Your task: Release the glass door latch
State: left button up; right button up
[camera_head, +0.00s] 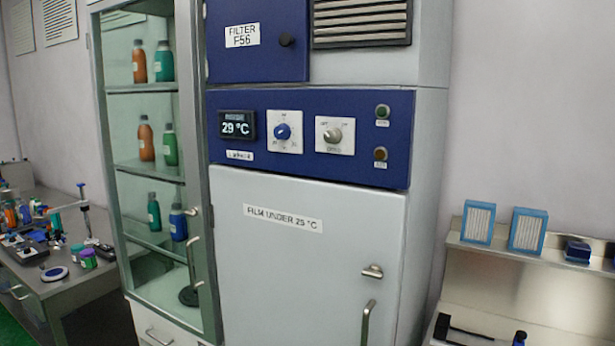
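The glass door (150,230) of the tall cabinet stands left of centre, in a grey-green frame, and looks closed. Its latch (192,211) is a small metal lever on the right side of the frame, about mid-height, pointing roughly sideways. A curved vertical door handle (192,262) sits just below the latch. Orange, green and blue bottles show on the shelves through the glass. Neither of my grippers is in view, and nothing touches the latch.
A white cabinet door (290,255) adjoins on the right, with its own latch (372,271) and handle (368,322). A blue control panel (350,170) is above it. A cluttered metal table (75,290) stands left; a steel bench (530,275) stands right.

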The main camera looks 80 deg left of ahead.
aim_at(193, 213)
jog(key=u, duration=3.75)
jog(key=i+l, duration=0.15)
jog(key=l, duration=0.2)
jog(key=i+l, duration=0.2)
jog(key=l, duration=0.15)
jog(key=j+u, duration=0.05)
